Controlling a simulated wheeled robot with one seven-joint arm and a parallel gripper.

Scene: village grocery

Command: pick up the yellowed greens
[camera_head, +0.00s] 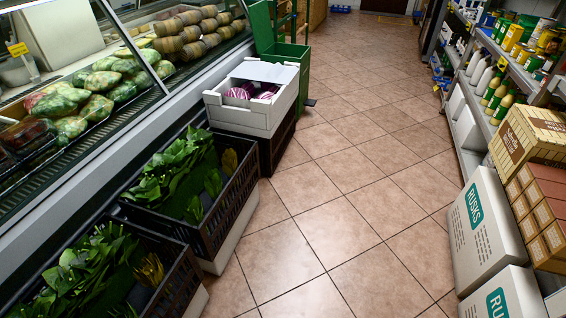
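Two dark slatted crates of leafy greens stand at the lower left. In the nearer crate (184,285), a yellowed bunch of greens (150,270) lies at the right, beside dark green leaves (85,270). In the farther crate (228,208), a smaller yellowish-green bunch (229,161) sits near the back right corner. Dark green leafy bunches (170,170) fill the left part of that crate. I cannot tell which yellowish bunch is the one named in the task. My gripper is not in view.
A white box (258,115) with purple-and-white produce stands beyond the crates, near a green bin (292,60). A glass display counter (100,150) runs along the left. Rusks boxes (482,235) and shelves line the right. The tiled aisle (340,200) between is clear.

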